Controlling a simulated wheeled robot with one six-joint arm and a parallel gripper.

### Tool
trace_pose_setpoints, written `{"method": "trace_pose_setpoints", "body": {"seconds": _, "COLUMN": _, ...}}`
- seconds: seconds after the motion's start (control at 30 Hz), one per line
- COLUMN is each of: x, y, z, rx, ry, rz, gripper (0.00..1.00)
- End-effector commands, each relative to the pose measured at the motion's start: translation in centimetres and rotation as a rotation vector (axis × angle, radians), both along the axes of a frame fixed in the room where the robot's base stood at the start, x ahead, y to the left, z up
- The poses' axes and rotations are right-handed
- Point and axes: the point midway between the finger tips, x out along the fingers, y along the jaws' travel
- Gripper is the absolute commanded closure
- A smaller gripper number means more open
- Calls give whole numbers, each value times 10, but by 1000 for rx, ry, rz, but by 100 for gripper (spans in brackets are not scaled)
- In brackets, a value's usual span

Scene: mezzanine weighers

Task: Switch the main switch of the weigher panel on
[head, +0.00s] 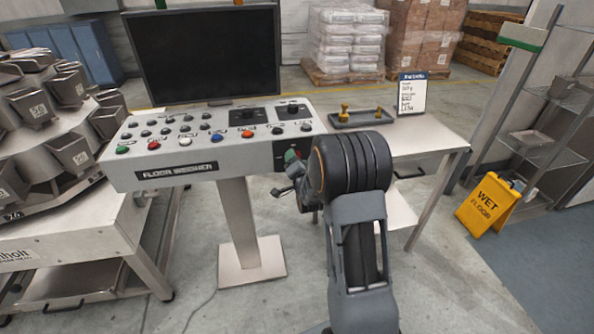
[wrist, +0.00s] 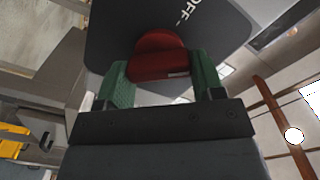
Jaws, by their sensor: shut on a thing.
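The floor weigher panel (head: 215,165) is a grey sloped console on a post, with a black screen behind it. Its main switch is a red handle (wrist: 157,52) on a dark plate (wrist: 108,35), seen close in the wrist view. The word OFF is printed on the plate, to the upper right of the handle. My gripper (wrist: 162,76) has its green finger pads on either side of the red handle and is shut on it. In the head view my gripper (head: 291,160) is at the black plate at the console's right end, and my arm hides part of it.
Coloured buttons and knobs (head: 185,141) cover the console top, left of my gripper. A steel table (head: 425,138) with a dark tray (head: 358,119) and a small sign (head: 411,93) stands to the right. A yellow wet-floor sign (head: 486,205) stands farther right. A multihead weigher (head: 75,155) is at left.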

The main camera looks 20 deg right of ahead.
Motion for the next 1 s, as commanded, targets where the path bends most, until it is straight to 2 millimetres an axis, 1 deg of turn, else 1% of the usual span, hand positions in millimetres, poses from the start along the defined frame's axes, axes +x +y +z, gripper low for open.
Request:
{"method": "trace_pose_setpoints", "body": {"seconds": 0.03, "x": 0, "y": 0, "z": -6, "rx": 42, "ry": -14, "rz": 0, "gripper": 62}}
{"method": "trace_pose_setpoints", "body": {"seconds": 0.5, "x": 0, "y": -1, "z": -7, "rx": 450, "ry": -94, "rz": 1, "gripper": 62}}
{"method": "trace_pose_setpoints", "body": {"seconds": 0.7, "x": 0, "y": -2, "z": -6, "rx": 576, "ry": -119, "rz": 1, "gripper": 62}}
{"method": "trace_pose_setpoints", "body": {"seconds": 1.0, "x": 0, "y": -2, "z": -5, "rx": 682, "ry": -139, "rz": 1, "gripper": 62}}
